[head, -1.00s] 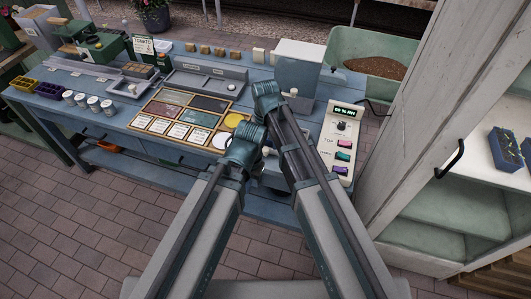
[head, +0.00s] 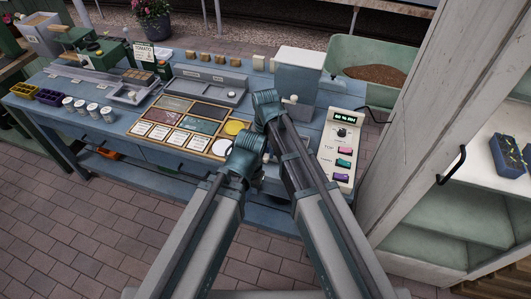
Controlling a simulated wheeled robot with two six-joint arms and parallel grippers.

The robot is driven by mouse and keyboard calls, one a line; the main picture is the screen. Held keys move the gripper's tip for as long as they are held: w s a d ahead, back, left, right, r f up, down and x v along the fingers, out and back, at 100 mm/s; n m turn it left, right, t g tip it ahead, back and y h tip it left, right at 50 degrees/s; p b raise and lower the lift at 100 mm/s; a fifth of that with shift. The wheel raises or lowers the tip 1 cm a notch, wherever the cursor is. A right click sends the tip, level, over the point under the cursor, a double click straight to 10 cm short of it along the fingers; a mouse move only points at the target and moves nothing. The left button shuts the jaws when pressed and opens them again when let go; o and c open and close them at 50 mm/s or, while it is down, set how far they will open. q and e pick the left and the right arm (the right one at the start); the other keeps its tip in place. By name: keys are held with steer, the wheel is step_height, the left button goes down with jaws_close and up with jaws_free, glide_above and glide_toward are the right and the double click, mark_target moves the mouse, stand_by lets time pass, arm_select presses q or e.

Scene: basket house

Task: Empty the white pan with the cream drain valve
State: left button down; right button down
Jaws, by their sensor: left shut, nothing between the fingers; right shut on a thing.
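My two arms reach forward over the blue potting bench (head: 120,175). The wrist of my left gripper (head: 246,152) is the lower one, just right of the framed seed tray. My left gripper is shut and empty. The wrist of my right gripper (head: 267,104) is farther up, close to the left of the grey-blue box. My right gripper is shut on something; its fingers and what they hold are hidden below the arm. A small cream knob (head: 292,100) shows in front of the box. I cannot make out the white pan or tell whether this knob is its drain valve.
A grey-blue box (head: 297,72) stands at the bench's back right. A cream control panel (head: 342,145) with a display and coloured buttons stands right of the arms. A wooden-framed tray (head: 180,107) holds coloured squares and cards. A white cabinet (head: 435,115) closes off the right.

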steer(key=shift+w+d+n, duration=0.15)
steer(key=shift+w+n, duration=0.15)
steer(key=shift+n, duration=0.45)
steer(key=shift+w+d+n, duration=0.1)
steer(key=shift+w+n, duration=0.15)
steer(key=shift+n, duration=0.5)
steer(key=c, duration=0.6)
jaws_free()
steer(key=shift+r, duration=0.15)
step_height(320, 180, up, 14)
steer(key=p, duration=1.4)
steer(key=shift+f, duration=0.2)
steer(key=shift+f, duration=0.1)
